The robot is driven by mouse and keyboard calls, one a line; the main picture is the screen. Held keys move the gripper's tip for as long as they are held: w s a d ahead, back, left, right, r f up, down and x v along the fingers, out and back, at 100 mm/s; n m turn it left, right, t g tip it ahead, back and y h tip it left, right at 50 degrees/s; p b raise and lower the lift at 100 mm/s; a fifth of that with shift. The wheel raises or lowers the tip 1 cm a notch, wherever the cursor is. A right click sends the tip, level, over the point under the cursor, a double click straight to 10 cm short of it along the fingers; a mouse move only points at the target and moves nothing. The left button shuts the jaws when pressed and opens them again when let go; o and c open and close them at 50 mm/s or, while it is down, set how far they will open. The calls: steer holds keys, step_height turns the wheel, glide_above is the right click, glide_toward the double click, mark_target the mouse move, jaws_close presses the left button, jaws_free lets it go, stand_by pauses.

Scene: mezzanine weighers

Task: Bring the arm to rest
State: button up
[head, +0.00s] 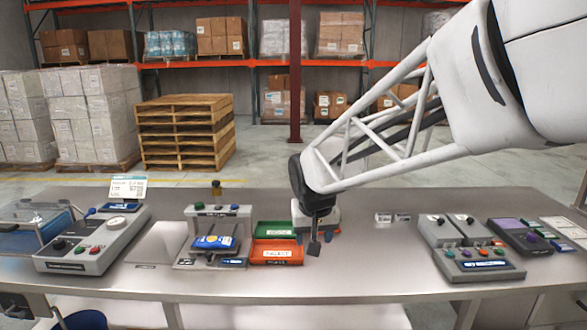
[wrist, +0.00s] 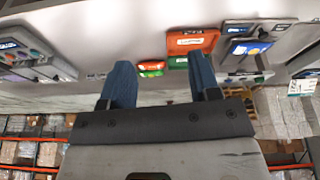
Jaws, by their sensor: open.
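My gripper (head: 314,246) hangs from the end of my arm above the middle of the grey table, just right of the green and orange trays in the head view. In the wrist view its two blue fingers stand well apart, with nothing between them, so my gripper (wrist: 161,80) is open and empty. My arm reaches in from the upper right of the head view. Its height above the tabletop is hard to judge. A small device behind the gripper is partly hidden by it.
The table (head: 370,275) holds a green tray (head: 290,229), an orange tray (head: 258,253), a weigher with a blue screen (head: 187,262), a larger display scale (head: 65,262) at left and button consoles (head: 480,270) at right. Bare tabletop lies between the gripper and those consoles.

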steer(key=s+d, duration=0.4)
steer(key=s, duration=0.5)
steer(key=s+d+f+m, duration=0.1)
steer(key=s+d, duration=0.4)
steer(key=s, duration=0.4)
steer(key=s+d+f+g, duration=0.1)
steer(key=s+d, duration=0.4)
steer(key=s, duration=0.4)
steer(key=shift+s, duration=0.25)
